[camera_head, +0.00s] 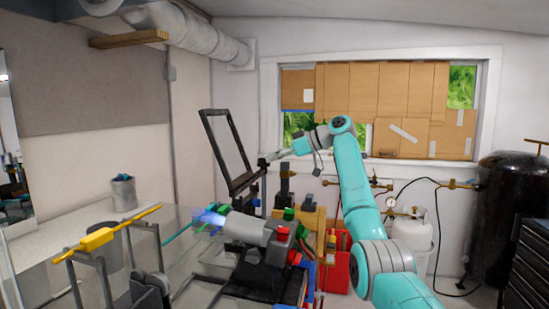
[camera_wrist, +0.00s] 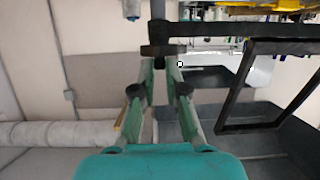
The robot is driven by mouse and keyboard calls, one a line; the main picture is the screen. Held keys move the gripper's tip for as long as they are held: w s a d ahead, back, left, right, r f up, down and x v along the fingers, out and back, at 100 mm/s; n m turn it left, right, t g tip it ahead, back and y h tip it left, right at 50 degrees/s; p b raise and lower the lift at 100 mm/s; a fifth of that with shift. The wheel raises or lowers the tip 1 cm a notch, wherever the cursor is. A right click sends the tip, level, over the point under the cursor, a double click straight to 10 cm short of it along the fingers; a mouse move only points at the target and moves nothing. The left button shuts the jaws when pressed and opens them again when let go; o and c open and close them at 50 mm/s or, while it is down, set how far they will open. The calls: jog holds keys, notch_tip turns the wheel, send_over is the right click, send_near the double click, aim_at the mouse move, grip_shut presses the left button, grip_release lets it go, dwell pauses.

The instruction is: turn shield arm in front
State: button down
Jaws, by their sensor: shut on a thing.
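The shield is a dark rectangular frame (camera_head: 206,150), standing tilted left of my gripper in the head view. In the wrist view the frame (camera_wrist: 228,103) is at the right. Its dark arm (camera_wrist: 225,29) runs across the top of the wrist view, from a block at a grey post (camera_wrist: 158,9). My gripper (camera_head: 268,158) is at the upper end of this post assembly in the head view. In the wrist view my gripper (camera_wrist: 160,58) is shut on the dark block of the shield arm. The exact contact is small and partly hidden by the fingers.
A yellow holder (camera_head: 98,240) sits on stands at the left. A red bin (camera_head: 337,272) and a black tank (camera_head: 505,220) are at the right. Glass tabletop around the torch is partly clear.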

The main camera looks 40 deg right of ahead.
jog(key=c, duration=1.2)
grip_release()
jog(key=shift+f, duration=0.1)
jog(key=v, duration=1.2)
